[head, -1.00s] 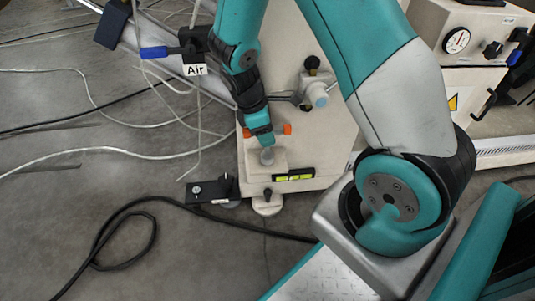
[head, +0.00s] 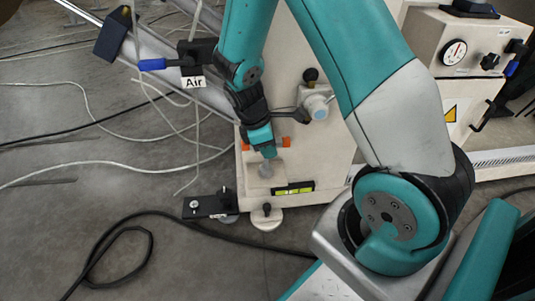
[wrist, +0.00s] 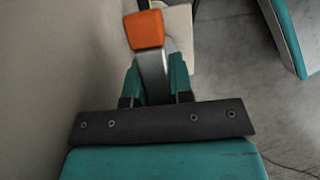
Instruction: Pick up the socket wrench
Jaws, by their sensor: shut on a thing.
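My gripper (head: 267,153) points down in front of the beige machine panel in the head view. In the wrist view, my gripper (wrist: 154,85) has its two teal fingers closed on both sides of a grey metal bar, which I take to be the socket wrench (wrist: 152,72). An orange block (wrist: 144,29) covers part of the bar's far end. In the head view, the wrench is mostly hidden by my gripper; a grey rounded end (head: 267,169) shows just below the fingertips. Whether it touches the pale block beneath is unclear.
Orange pieces (head: 285,143) show beside my gripper. A yellow-green level (head: 294,188) lies just below, near a round foot (head: 266,217). A valve (head: 314,106) sits close on the right. A black bracket (head: 209,205) and cables lie on the floor at left.

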